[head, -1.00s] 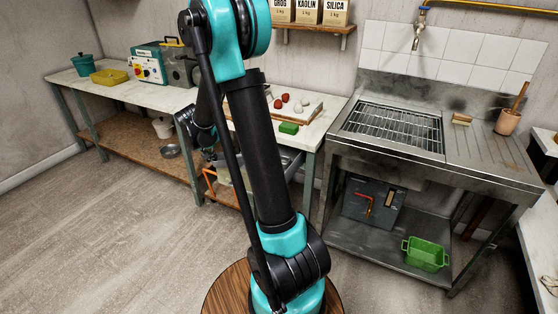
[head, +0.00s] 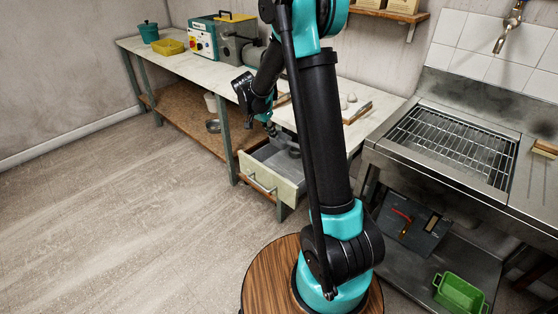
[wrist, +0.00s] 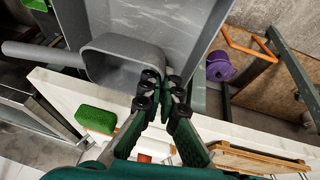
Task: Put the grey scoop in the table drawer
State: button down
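The grey scoop (wrist: 112,62) is in the wrist view at the drawer, its handle (wrist: 38,53) pointing left past the drawer's side wall. My gripper (wrist: 162,92) appears shut on the scoop's side wall, with one finger on each side of it. The table drawer (head: 275,187) is pulled out below the table top, with a pale front and grey inside. Its grey floor (wrist: 180,22) shows beyond the scoop in the wrist view. In the head view my gripper (head: 268,128) is above the drawer, and the grey shape inside is too small to tell.
The white table top (head: 190,60) carries a yellow tub (head: 170,46) and a machine (head: 203,40). A green block (wrist: 96,120) and a wooden board (wrist: 255,162) lie near my gripper. A steel sink unit (head: 440,160) stands right. The floor at left is clear.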

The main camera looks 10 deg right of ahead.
aim_at(276, 165)
notch_tip(276, 165, down, 14)
jog(key=shift+r, duration=0.2)
jog(key=shift+f, duration=0.1)
dwell(0.3)
jog(key=c, duration=1.7)
grip_release()
